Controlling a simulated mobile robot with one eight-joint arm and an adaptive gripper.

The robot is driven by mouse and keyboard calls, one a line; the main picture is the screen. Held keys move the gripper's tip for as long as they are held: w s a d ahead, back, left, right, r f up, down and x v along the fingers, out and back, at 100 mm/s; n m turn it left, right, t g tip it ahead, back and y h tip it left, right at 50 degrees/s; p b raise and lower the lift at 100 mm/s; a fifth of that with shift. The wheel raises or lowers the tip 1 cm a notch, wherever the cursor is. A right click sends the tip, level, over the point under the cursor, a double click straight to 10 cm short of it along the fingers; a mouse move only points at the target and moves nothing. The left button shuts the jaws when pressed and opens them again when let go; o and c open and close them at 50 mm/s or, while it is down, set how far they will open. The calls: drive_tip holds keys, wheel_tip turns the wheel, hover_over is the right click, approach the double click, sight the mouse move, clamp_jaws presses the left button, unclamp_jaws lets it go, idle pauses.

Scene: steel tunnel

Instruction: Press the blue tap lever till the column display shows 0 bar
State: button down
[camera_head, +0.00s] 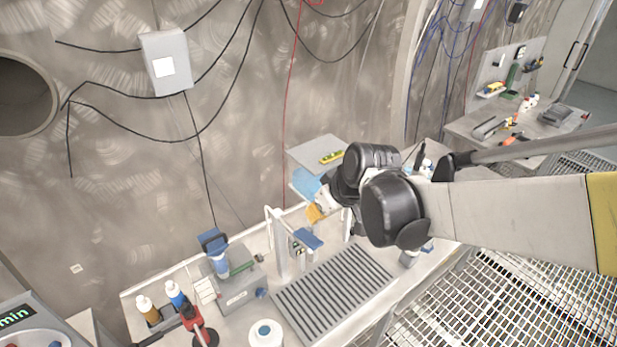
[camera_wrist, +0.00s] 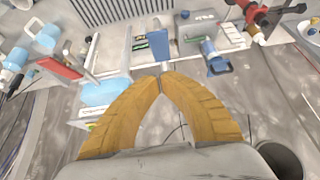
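The blue tap lever (camera_head: 308,238) sits on a pale upright fitting beside the white column (camera_head: 278,245), at the back of the draining grid. In the wrist view the blue lever (camera_wrist: 159,42) stands just beyond my fingertips. My gripper (camera_wrist: 161,76) has two orange-brown fingers that meet at the tips, with nothing between them. In the head view my gripper (camera_head: 316,213) is above and behind the lever, partly hidden by my own wrist. I cannot tell whether the tips touch the lever. No bar reading on the column is legible.
The ribbed grid (camera_head: 335,290) lies in front of the tap. A grey device with a blue top (camera_head: 215,255), bottles (camera_head: 174,294) and a red stand (camera_head: 195,325) are at left. A grey shelf (camera_head: 318,152) is on the wall behind my gripper.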

sight(311, 237)
drive_tip(key=x, duration=0.4)
drive_tip(key=shift+s+d+f+b, duration=0.1)
drive_tip(key=shift+s+f+b, duration=0.1)
drive_tip(key=shift+f, duration=0.4)
drive_tip(key=shift+s+d+f+b, duration=0.1)
drive_tip(key=shift+f+b, duration=0.05)
drive_tip(key=shift+f, duration=0.5)
drive_tip(key=shift+s+d+f, duration=0.1)
drive_tip(key=shift+s+f, duration=0.05)
drive_tip(key=shift+f, duration=0.45)
